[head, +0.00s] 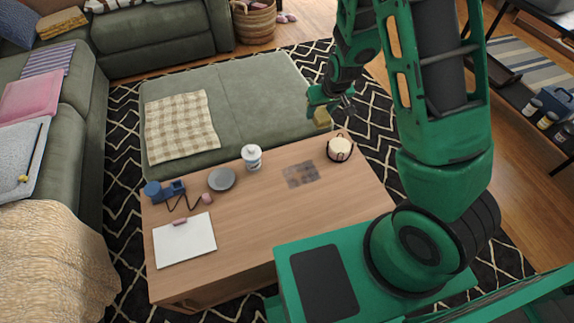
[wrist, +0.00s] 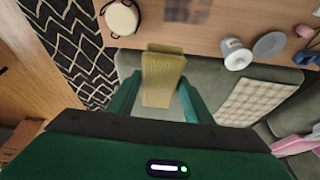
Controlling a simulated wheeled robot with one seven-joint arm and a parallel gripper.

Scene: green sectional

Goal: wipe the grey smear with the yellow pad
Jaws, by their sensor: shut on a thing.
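The grey smear (head: 300,174) is a dark patch on the wooden table top, right of the white bottle; it also shows at the top of the wrist view (wrist: 188,10). My gripper (head: 322,103) is shut on the yellow pad (head: 322,118), beyond the table's far edge. In the wrist view the pad (wrist: 163,78) sits between the two green fingers (wrist: 158,100). The pad is apart from the smear.
A green ottoman (head: 250,95) with a checked cloth (head: 182,127) borders the table's far side.

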